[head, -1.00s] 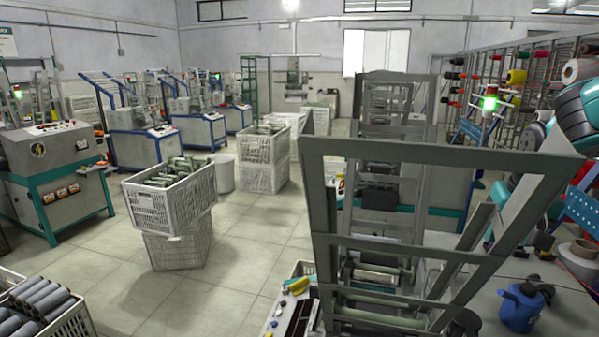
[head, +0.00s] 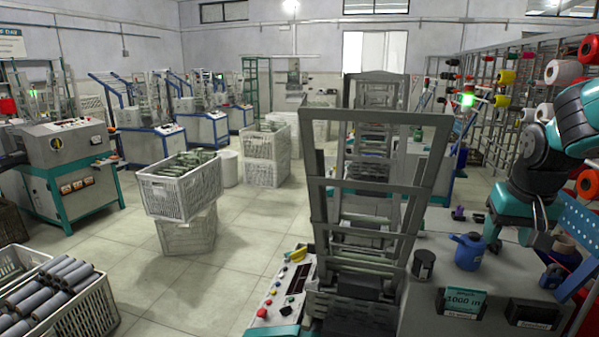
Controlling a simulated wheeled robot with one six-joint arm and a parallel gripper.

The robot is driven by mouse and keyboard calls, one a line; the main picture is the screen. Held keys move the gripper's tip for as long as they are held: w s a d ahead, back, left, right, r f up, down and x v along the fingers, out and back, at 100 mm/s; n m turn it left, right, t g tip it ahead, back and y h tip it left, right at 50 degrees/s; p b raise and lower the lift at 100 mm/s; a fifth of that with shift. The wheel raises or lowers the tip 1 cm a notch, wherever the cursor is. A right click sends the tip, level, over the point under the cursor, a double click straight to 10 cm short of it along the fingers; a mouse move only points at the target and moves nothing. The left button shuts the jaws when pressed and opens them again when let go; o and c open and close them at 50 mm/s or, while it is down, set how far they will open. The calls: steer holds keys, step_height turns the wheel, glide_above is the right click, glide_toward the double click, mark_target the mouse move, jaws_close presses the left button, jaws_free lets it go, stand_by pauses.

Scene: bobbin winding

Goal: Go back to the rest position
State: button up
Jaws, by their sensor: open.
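My arm (head: 572,125), teal and dark grey, is folded at the right edge of the head view, above the right part of the machine's worktop (head: 425,318). Its dark joint (head: 535,160) and a lower teal link (head: 512,205) show in front of the yarn rack. No carried thing shows.
A tall grey frame (head: 375,112) stands close in front. A blue can (head: 468,251), a dark cup (head: 423,264) and a 1000 m sign (head: 463,301) are on the worktop. Crates of bobbins (head: 181,194) (head: 95,312) stand left. The floor (head: 205,290) between is clear.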

steer(key=s+a+r+n+g+y, duration=0.1)
steer(key=s+a+n+y, duration=0.3)
steer(key=s+a, duration=1.7)
steer(key=a+n+g, duration=0.1)
steer(key=n, duration=0.4)
steer(key=shift+s+n+y+b, duration=0.3)
steer(key=shift+n+y+b, duration=0.1)
steer(key=shift+a, duration=0.1)
